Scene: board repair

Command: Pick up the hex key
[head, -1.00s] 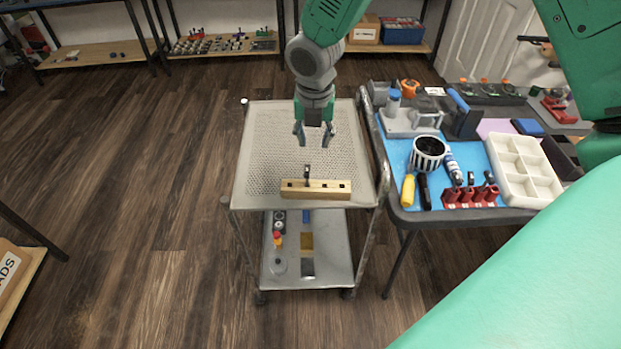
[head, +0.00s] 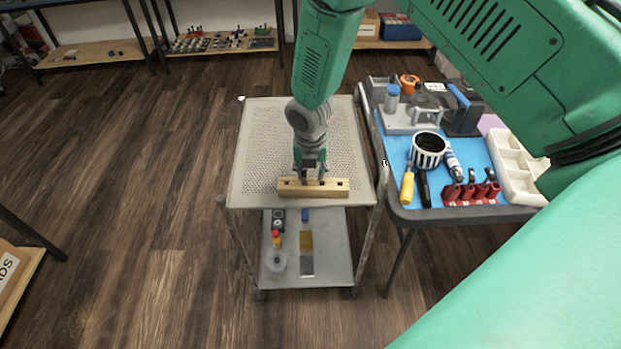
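A light wooden block (head: 337,189) with dark square holes lies across the front part of the cart's top. The hex key, a small dark upright piece standing in this block a second ago, is now mostly hidden by my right gripper. My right gripper (head: 311,178) points down at the block, with its fingertips just over the block's top, left of its middle. The fingers look apart, one on each side of where the key stands. Contact with the key cannot be made out. My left gripper is not in view.
The perforated cart top (head: 262,140) is otherwise clear. Its lower shelf (head: 335,250) holds small parts. To the right, a table with a blue mat (head: 396,150) holds a striped cup (head: 428,152), a yellow-handled tool (head: 407,187), a red holder (head: 470,193) and a white tray (head: 517,170).

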